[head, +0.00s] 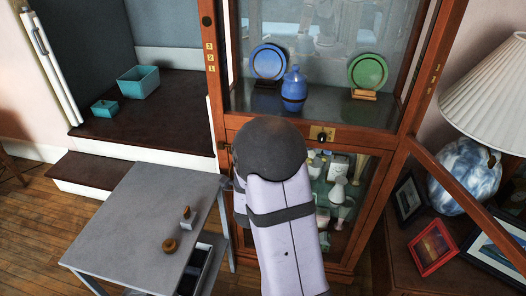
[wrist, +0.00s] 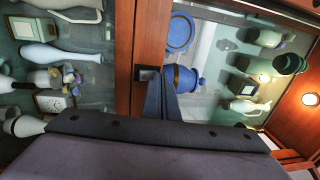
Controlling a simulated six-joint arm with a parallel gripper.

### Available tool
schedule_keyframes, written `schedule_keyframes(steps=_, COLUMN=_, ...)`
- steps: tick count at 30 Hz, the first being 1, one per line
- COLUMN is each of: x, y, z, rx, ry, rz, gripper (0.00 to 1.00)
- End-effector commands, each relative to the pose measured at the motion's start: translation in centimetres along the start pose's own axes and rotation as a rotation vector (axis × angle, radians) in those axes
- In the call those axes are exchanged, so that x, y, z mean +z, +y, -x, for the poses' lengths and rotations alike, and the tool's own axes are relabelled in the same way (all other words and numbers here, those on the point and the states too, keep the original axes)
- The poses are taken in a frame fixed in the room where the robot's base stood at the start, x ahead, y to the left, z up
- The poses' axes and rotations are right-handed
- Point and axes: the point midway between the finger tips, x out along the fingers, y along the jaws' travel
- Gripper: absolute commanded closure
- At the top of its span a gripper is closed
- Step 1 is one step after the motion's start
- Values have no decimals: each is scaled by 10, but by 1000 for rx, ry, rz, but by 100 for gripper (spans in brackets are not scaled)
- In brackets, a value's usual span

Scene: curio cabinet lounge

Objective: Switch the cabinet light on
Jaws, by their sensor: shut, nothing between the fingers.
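The wooden glass-fronted cabinet (head: 222,60) stands ahead of my arm. On its middle rail, just right of my arm in the head view, is a brass plate (head: 330,133) with a dark round knob or switch. In the wrist view the cabinet's wooden rail (wrist: 122,60) runs up the picture between two glazed sections. My gripper (wrist: 158,76) is shut and empty, its tips close to the rail by a small dark square piece (wrist: 147,73). I cannot tell whether they touch, or what that piece is. The head view hides my gripper behind my arm.
A blue plate (head: 269,61), blue jar (head: 294,88) and green plate (head: 368,71) stand behind the upper glass. A grey table (head: 125,215) is at front left. A lamp (head: 465,172) and picture frames are at right, near a slanting wooden bar (head: 462,195).

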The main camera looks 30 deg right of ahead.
Motion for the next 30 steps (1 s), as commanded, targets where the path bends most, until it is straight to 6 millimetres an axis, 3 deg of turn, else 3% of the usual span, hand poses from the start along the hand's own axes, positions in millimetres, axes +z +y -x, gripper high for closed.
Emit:
schedule_keyframes(steps=10, x=1, y=-18, z=46, rx=-2, ry=-4, rz=0, gripper=100)
schedule_keyframes(steps=30, x=1, y=-34, z=75, rx=5, ry=-1, rz=2, gripper=100)
